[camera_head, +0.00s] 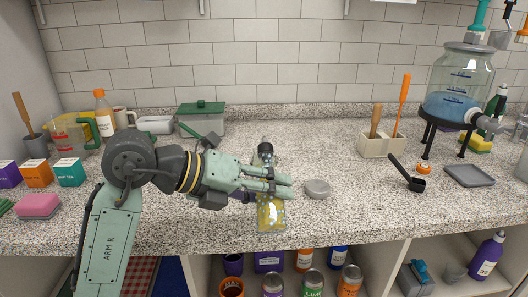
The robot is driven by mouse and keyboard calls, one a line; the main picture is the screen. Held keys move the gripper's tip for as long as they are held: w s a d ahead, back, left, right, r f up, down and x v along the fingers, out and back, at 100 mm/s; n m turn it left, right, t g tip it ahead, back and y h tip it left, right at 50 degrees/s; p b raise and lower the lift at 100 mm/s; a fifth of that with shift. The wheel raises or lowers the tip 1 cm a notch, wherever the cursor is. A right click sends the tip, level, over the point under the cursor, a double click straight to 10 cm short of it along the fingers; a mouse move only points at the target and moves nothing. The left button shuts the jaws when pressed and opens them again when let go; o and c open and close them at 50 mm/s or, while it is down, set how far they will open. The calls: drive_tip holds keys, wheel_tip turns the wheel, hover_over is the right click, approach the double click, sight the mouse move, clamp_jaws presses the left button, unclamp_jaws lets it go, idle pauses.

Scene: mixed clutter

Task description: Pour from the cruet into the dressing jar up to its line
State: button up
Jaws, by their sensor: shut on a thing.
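My gripper (281,183) is near the counter's front edge, shut around the middle of a clear vessel, which I take for the cruet (271,214). Yellow contents with pale specks show in its lower part, below my fingers. A dark-topped piece (265,150) shows just above the fingers and looks like the vessel's upper end. The vessel looks close to upright. My fingers hide its middle, and I cannot tell whether its base touches the counter. I cannot pick out a separate dressing jar or its line.
A small grey bowl (318,188) sits just right of my gripper. Farther right are a black scoop (408,174), a grey tray (469,175) and a large glass dispenser (460,80) on a stand. A green-lidded box (200,116) stands behind.

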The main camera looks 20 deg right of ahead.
drive_tip(key=shift+s+a+r+n+g+y+p, duration=0.2)
drive_tip(key=shift+r+p, duration=0.3)
drive_tip(key=shift+p, duration=0.7)
drive_tip(key=shift+s+d+r+n+g+y+p, duration=0.1)
drive_tip(key=shift+r+n+g+p, duration=0.3)
drive_tip(key=shift+p, duration=0.75)
idle(0.5)
drive_tip(key=shift+s+r+n+g+p, duration=0.1)
drive_tip(key=shift+r+n+g+p, duration=0.35)
drive_tip(key=shift+r+p, duration=0.7)
idle(1.3)
drive_tip(key=shift+g+p, duration=0.35)
drive_tip(key=shift+p, duration=0.1)
idle(2.3)
